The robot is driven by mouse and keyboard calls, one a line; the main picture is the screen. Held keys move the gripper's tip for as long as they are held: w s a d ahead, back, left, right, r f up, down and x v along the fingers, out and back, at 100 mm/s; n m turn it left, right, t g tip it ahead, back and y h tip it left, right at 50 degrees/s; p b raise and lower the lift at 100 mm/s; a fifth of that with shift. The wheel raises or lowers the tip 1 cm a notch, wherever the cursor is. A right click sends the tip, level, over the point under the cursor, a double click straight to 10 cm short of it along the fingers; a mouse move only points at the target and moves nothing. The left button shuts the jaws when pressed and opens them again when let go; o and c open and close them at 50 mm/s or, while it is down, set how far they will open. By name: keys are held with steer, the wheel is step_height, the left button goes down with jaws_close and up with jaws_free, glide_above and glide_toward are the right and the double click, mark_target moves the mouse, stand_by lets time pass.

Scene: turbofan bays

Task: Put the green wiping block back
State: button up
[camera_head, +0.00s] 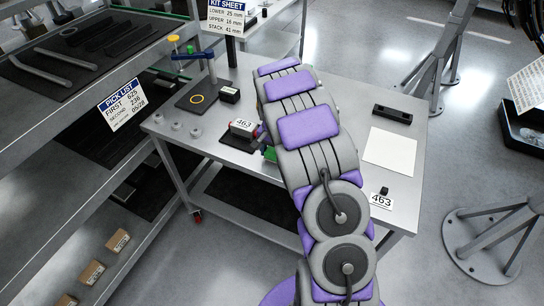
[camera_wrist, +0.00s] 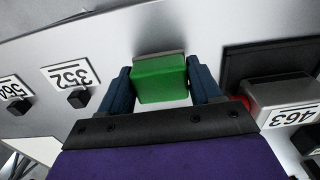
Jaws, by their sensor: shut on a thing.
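The green wiping block (camera_wrist: 160,78) sits between the two blue fingers of my gripper (camera_wrist: 163,88) in the wrist view, over the grey tabletop. A thin grey-brown edge shows along its far side. My gripper is shut on it. I cannot tell whether the block touches the table. In the head view my arm covers most of the gripper, and only a small green part of the block (camera_head: 270,154) shows at the arm's left edge. It is close to a grey part labelled 463 (camera_head: 243,127), which also shows at the right of the wrist view (camera_wrist: 288,108).
Tags 352 (camera_wrist: 70,75) and 564 (camera_wrist: 15,92) stand left in the wrist view. A shelf rack (camera_head: 60,160) stands left.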

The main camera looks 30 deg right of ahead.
steer(key=shift+d+f, duration=0.35)
steer(key=shift+f, duration=0.4)
steer(key=shift+d, duration=0.35)
steer(key=o, duration=0.6)
steer(key=shift+a, duration=0.35)
steer(key=o, duration=0.4)
steer(key=shift+a, duration=0.4)
steer(key=shift+d, duration=0.45)
steer(key=shift+d+r, duration=0.15)
steer(key=shift+r, duration=0.3)
step_height(320, 180, up, 11)
steer(key=p, duration=0.3)
steer(key=s+a+r+n, duration=0.2)
steer(key=s+a+r, duration=0.3)
steer(key=s+r, duration=0.25)
steer(key=s+a+r+n, duration=0.1)
steer(key=s+a, duration=0.3)
steer(key=s, duration=0.6)
steer(key=s+a+r+n+g, duration=0.1)
steer(key=s+a+r+n, duration=0.1)
steer(key=s, duration=0.9)
steer(key=s+a+r+n, duration=0.1)
steer(key=s+a+n, duration=0.4)
steer(key=s, duration=0.6)
steer(key=shift+s+a+r+g, duration=0.1)
steer(key=shift+a+r+g, duration=0.25)
steer(key=shift+r+g, duration=0.05)
